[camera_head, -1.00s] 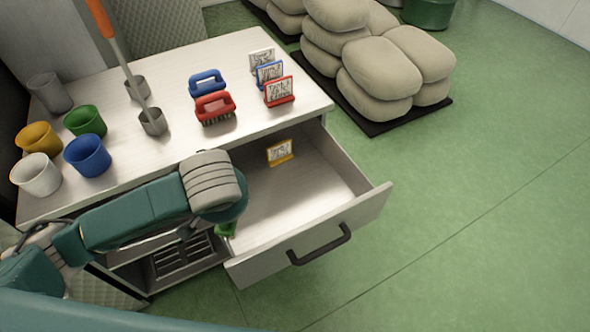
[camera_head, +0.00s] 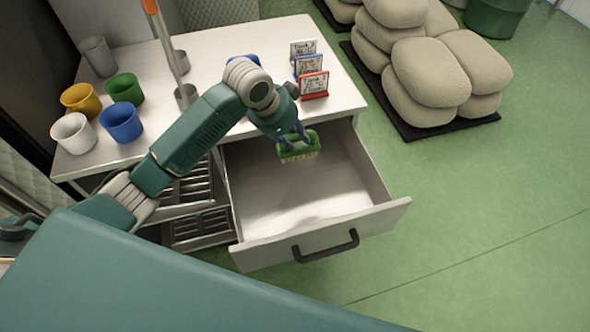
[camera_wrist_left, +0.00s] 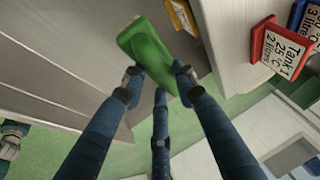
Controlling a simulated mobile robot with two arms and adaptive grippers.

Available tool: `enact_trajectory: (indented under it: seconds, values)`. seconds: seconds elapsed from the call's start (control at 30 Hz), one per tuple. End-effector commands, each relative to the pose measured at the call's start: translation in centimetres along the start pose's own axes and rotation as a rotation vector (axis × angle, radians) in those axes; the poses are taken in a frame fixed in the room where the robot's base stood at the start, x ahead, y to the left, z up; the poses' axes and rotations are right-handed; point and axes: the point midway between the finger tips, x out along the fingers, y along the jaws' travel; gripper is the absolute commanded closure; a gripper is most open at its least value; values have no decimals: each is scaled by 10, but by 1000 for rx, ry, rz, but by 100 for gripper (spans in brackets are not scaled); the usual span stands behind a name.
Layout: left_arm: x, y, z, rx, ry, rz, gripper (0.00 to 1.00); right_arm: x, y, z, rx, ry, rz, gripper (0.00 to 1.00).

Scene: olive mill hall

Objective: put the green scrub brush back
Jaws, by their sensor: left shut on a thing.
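The green scrub brush (camera_head: 299,149), bristles down, is held by my left gripper (camera_head: 294,136) over the far part of the open drawer (camera_head: 300,200). In the left wrist view the fingers (camera_wrist_left: 160,78) are closed on the brush's green body (camera_wrist_left: 146,46). I cannot tell whether the bristles touch the drawer floor. A yellow-framed sign (camera_wrist_left: 183,15) shows just beyond the brush in the wrist view. It is hidden in the head view. My right gripper is not seen.
Blue-framed (camera_head: 309,66) and red-framed (camera_head: 314,86) signs stand on the cabinet top (camera_head: 338,92), near the drawer. A blue brush (camera_head: 243,61) is partly behind my arm. Cups (camera_head: 121,122) stand left. The front of the drawer is empty. Sacks (camera_head: 430,70) lie beyond.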

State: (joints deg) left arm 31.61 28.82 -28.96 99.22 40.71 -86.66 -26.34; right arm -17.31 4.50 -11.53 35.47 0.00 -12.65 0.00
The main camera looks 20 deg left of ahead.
Motion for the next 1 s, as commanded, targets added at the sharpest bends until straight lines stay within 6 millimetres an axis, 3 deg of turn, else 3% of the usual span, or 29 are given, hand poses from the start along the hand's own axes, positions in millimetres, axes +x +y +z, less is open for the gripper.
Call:
enact_trajectory:
  seconds: [0.2, 0.4, 0.8, 1.0]
  values:
    - [53, 14, 23, -3, -3, 4, 92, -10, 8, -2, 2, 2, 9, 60]
    - [91, 21, 39, -1, -1, 0, 92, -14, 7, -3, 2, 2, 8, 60]
    - [132, 30, 56, -1, -1, 0, 92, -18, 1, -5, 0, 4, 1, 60]
    - [138, 31, 58, 1, 0, -3, 92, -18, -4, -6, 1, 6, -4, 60]
